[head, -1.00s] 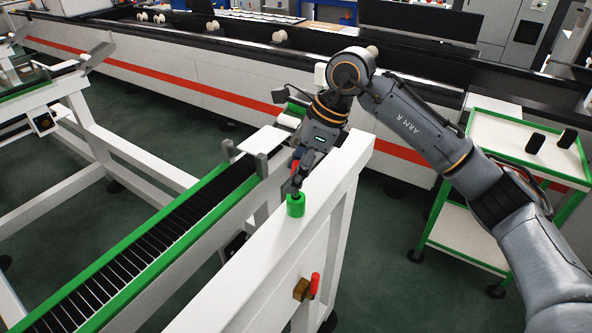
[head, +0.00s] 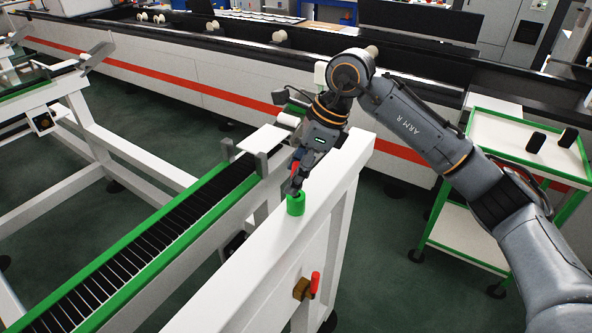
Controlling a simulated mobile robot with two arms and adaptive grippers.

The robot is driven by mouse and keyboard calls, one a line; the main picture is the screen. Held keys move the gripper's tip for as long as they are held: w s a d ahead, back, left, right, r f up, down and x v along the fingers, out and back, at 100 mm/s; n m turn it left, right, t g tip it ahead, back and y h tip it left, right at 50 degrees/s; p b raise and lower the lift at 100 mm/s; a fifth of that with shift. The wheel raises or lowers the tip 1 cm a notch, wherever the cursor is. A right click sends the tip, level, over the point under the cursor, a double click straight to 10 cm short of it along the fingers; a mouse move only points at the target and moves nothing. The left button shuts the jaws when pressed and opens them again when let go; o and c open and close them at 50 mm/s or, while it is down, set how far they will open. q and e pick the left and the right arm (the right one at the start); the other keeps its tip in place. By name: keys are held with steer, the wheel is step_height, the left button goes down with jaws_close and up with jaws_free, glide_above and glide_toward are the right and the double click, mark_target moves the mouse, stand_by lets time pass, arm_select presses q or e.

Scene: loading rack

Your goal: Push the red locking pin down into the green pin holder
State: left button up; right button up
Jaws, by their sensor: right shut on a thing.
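The green pin holder (head: 295,206) stands upright on top of the white rack beam. My right gripper (head: 292,188) is right above the holder, pointing down, with its fingers at the holder's top rim. It is shut on the red locking pin (head: 295,168), of which only a small red part shows between the dark fingers. The pin's lower end is hidden by the fingers and the holder, so I cannot tell how deep it sits. My left gripper is not in view.
A brass block with a red handle (head: 315,283) is on the beam's side face. A green-edged roller conveyor (head: 150,245) runs along the left. A white and green cart (head: 505,140) with two black items stands at the right.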

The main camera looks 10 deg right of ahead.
steer(key=shift+f+b, duration=1.25)
steer(key=shift+f, duration=0.15)
stand_by(0.9)
steer(key=o, duration=1.3)
steer(key=shift+c, duration=0.2)
steer(key=shift+r, duration=0.1)
